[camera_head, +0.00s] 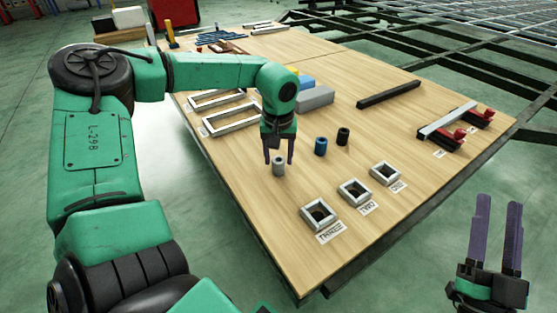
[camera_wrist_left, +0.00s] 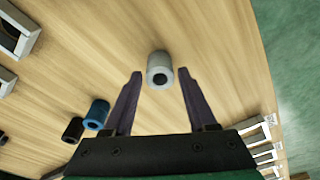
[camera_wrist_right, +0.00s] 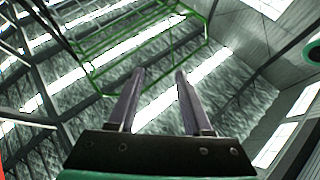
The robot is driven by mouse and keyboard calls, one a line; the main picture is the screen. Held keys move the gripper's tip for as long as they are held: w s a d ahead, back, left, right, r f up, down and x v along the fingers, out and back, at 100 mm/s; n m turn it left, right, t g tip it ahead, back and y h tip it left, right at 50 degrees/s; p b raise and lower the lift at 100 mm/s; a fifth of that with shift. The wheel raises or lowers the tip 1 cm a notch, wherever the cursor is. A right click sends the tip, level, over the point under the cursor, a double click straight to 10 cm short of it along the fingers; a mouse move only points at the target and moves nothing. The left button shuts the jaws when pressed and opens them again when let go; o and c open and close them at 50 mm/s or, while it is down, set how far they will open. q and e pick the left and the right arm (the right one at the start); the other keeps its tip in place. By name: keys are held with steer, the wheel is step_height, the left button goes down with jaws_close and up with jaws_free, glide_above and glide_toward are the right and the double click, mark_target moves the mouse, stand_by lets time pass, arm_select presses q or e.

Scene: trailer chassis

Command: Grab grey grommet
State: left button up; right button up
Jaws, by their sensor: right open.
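The grey grommet (camera_head: 278,167) is a short hollow cylinder standing upright on the wooden table. In the left wrist view the grey grommet (camera_wrist_left: 160,70) lies centred just beyond the fingertips. My left gripper (camera_head: 279,158) is open above it, fingers pointing down; in the left wrist view its fingertips (camera_wrist_left: 160,73) are spread to either side of the grommet with gaps. Nothing is held. My right gripper (camera_head: 500,205) is open and empty, off the table at lower right, fingers pointing up; it also shows in the right wrist view (camera_wrist_right: 160,75).
A blue grommet (camera_head: 320,146) and a black grommet (camera_head: 343,136) stand right of the grey one. Three square grey holders (camera_head: 319,214) with labels sit near the front edge. Metal frames (camera_head: 230,118) and a grey block (camera_head: 316,98) lie behind my left gripper.

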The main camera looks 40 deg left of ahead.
arm_select(q)
jaws_close()
steer(key=shift+r, duration=0.1)
